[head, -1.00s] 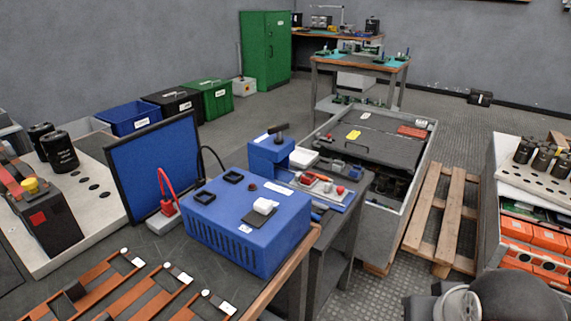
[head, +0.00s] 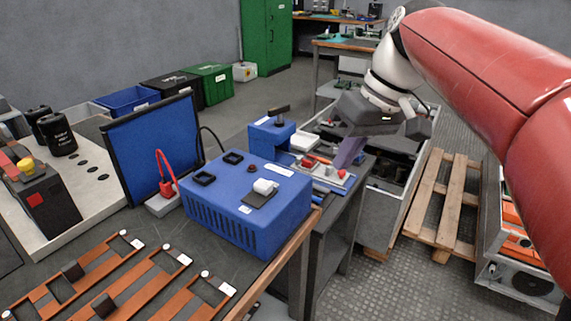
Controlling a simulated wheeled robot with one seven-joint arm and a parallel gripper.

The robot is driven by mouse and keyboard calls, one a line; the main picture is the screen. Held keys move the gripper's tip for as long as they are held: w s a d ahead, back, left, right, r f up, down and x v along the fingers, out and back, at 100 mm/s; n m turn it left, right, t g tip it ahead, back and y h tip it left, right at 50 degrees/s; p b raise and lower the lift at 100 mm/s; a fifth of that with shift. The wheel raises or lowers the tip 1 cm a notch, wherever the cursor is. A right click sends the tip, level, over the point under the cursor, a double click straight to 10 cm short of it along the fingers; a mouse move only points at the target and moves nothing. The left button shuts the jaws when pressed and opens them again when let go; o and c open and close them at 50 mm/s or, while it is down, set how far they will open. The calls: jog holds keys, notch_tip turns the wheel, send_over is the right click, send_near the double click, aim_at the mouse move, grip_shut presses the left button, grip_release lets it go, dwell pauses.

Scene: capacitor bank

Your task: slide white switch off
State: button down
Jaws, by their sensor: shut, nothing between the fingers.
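The white switch (head: 265,186) is a small white block on a dark slide plate (head: 258,199) on top of the blue box (head: 222,206). It sits toward the far end of the plate. The blue box stands on the dark workbench near its right edge. My gripper (head: 347,155) hangs to the right of and beyond the blue box, with its fingers pointing down. The fingers look closed together and hold nothing. A clear gap separates them from the white switch. My red and white arm comes in from the right and hides part of the background.
Copper strips (head: 154,281) lie in front. A wooden pallet (head: 440,205) is on the floor at right.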

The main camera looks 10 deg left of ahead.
jog(key=w+a+r+n+g+y, duration=0.2)
jog(key=w+a+r+n+g, duration=0.2)
jog(key=w+n, duration=0.2)
jog(key=shift+r+n, duration=0.15)
jog(key=shift+n, duration=0.15)
jog(key=shift+a+b, duration=0.1)
jog(key=shift+b, duration=0.2)
jog(key=b, duration=0.3)
send_near(280, 184)
jog(key=a+f, duration=0.2)
jog(key=f, duration=0.1)
jog(key=a+f, duration=0.1)
jog(key=f, duration=0.1)
jog(key=shift+w+a, duration=0.2)
jog(key=shift+w, duration=0.15)
jog(key=shift+s+a+r, duration=0.1)
jog(key=shift+s+a, duration=0.15)
jog(key=shift+s, duration=0.35)
jog(key=shift+s+a+r, duration=0.1)
jog(key=shift+s+a, duration=0.1)
jog(key=shift+s, duration=0.4)
jog(key=shift+s+a, duration=0.3)
jog(key=shift+s, duration=0.3)
